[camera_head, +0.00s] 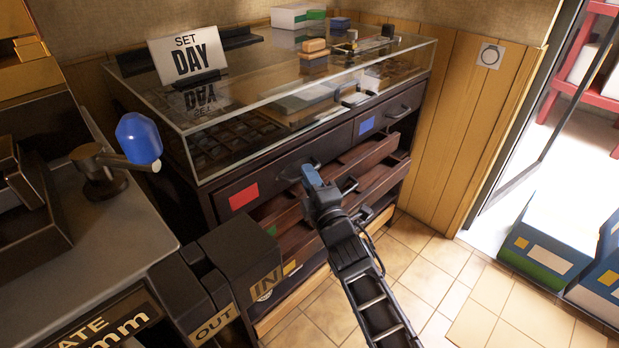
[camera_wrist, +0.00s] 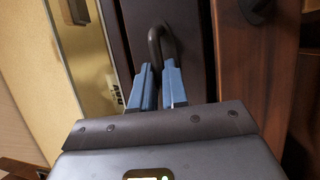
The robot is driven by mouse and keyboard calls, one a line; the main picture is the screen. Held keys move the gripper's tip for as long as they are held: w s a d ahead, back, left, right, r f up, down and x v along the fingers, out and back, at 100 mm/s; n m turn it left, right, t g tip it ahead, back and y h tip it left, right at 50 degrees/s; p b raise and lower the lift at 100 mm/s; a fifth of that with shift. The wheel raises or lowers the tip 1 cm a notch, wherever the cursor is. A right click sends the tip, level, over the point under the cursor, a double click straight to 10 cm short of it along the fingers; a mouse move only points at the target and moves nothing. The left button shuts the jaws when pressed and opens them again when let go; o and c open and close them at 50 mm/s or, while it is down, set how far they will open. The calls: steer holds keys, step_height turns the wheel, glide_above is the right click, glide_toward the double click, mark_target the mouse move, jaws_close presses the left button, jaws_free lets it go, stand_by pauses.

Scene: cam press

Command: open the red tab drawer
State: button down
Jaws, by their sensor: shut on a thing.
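The red tab (camera_head: 244,196) sits on the left part of a dark top-row drawer front (camera_head: 275,184), just under the glass case. That drawer looks flush with the cabinet. My gripper (camera_head: 311,174) is at the right part of this drawer front, shut on its handle. In the wrist view, the blue fingers of my gripper (camera_wrist: 158,90) stand on either side of the dark curved drawer handle (camera_wrist: 160,38). Part of the handle is hidden behind my fingers in the head view.
Lower drawers (camera_head: 372,178) stand partly pulled out. A blue-tab drawer (camera_head: 366,125) is shut at right. A glass case (camera_head: 215,150) with a SET DAY sign (camera_head: 187,55) tops the cabinet. A counter (camera_head: 110,235) and IN/OUT boxes (camera_head: 240,255) stand left; tiled floor lies right.

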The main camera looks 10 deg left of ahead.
steer(key=s+d+p, duration=1.4)
steer(key=s+d, duration=0.2)
steer(key=d, duration=0.5)
steer(key=shift+s, duration=0.35)
steer(key=shift+d, duration=0.1)
steer(key=c, duration=1.1)
jaws_free()
steer(key=shift+c, duration=0.2)
steer(key=v, duration=0.7)
steer(key=shift+s+d, duration=0.25)
steer(key=shift+s, duration=0.1)
